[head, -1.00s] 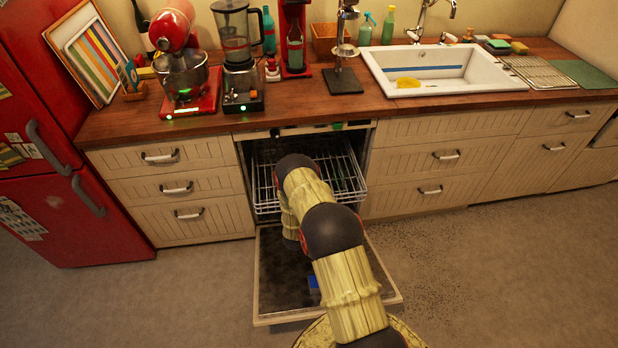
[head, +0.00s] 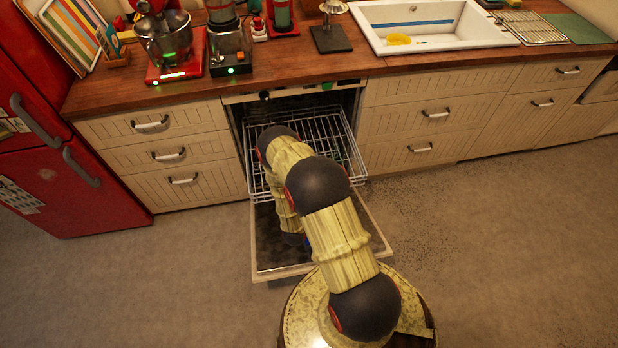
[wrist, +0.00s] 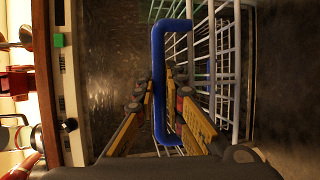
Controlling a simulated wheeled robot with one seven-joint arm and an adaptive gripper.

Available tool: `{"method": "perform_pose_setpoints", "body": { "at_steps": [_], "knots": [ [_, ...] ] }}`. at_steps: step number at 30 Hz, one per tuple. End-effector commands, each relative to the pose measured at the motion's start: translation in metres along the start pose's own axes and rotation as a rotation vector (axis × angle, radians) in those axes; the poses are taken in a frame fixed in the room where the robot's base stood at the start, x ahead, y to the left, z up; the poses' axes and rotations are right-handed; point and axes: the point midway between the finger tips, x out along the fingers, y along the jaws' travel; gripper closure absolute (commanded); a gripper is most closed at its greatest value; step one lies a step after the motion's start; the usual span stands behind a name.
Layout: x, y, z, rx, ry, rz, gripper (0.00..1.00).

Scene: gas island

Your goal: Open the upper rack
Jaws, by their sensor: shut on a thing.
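The upper rack (head: 338,132), a silvery wire basket, sticks out of the open dishwasher under the counter in the head view. My arm covers much of its front. In the wrist view its wires (wrist: 225,62) are on the right, with a blue handle (wrist: 158,48) on it. My gripper (wrist: 163,88) is shut on this blue handle, one finger on each side. In the head view my gripper is hidden behind my arm. The dishwasher door (head: 270,240) is folded down below the rack.
Closed drawers stand left (head: 165,150) and right (head: 430,115) of the dishwasher. A red fridge (head: 90,180) is at the far left. The counter (head: 290,72) above holds a mixer, a blender and a sink. The floor on both sides of the door is clear.

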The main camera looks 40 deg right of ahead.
Motion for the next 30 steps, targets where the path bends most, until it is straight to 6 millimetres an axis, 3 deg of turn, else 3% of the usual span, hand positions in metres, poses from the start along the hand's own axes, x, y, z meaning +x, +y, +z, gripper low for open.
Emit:
{"method": "perform_pose_setpoints", "body": {
  "at_steps": [6, 7, 11, 20, 26, 30],
  "knots": [
    [-0.001, -0.002, 0.0, -0.001, 0.001, -0.003, 1.0],
    [0.0, -0.002, 0.0, -0.001, 0.001, -0.003, 0.88],
    [0.0, -0.001, 0.0, -0.001, 0.001, -0.003, 0.81],
    [-0.001, 0.0, 0.0, 0.0, 0.001, -0.001, 0.81],
    [-0.021, 0.0, -0.002, -0.001, 0.004, -0.002, 0.81],
    [-0.051, -0.001, -0.002, -0.003, 0.006, -0.002, 0.81]
  ]
}}
